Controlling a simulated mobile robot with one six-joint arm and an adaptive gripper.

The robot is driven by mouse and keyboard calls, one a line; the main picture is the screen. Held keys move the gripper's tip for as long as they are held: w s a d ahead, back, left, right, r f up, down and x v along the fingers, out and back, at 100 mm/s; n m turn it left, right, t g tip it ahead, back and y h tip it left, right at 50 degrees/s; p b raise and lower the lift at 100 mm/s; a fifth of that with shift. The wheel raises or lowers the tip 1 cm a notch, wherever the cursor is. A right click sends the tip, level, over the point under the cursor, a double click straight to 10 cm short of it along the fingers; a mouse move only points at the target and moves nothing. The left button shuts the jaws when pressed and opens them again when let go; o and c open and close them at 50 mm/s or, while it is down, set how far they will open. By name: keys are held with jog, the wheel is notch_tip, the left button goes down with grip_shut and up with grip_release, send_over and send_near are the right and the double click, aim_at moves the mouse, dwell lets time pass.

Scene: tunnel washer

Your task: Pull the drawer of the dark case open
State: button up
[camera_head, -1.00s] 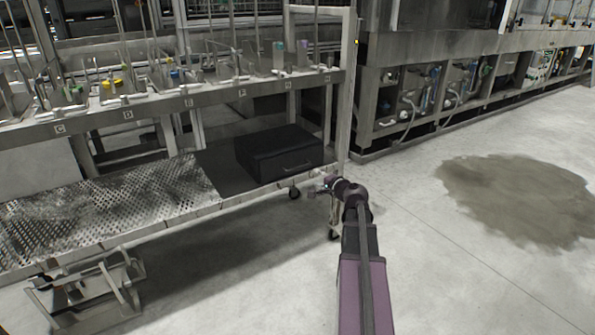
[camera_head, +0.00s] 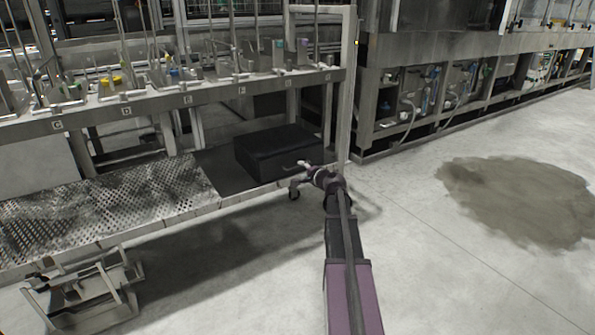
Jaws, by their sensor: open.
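The dark case (camera_head: 273,146) is a black box on the lower shelf of the metal rack, at its right end on a dark mat. Its front faces the lower right, and its drawer looks shut. The handle seen earlier on the drawer front is now mostly hidden behind my gripper. My gripper (camera_head: 293,171) is open, small in the picture, just in front of the right part of the case's front. I cannot tell whether its fingers touch the handle.
The perforated lower shelf (camera_head: 120,208) runs left of the case. An upper shelf (camera_head: 190,98) with labelled tool slots hangs above it. A rack post (camera_head: 344,90) stands right of the case. The floor (camera_head: 430,270) to the right is clear, with a dark stain (camera_head: 520,198).

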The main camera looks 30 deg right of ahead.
aim_at(298, 167)
jog(key=shift+b+x, duration=0.3)
jog(key=shift+x, duration=1.65)
jog(key=shift+c, duration=0.2)
grip_shut()
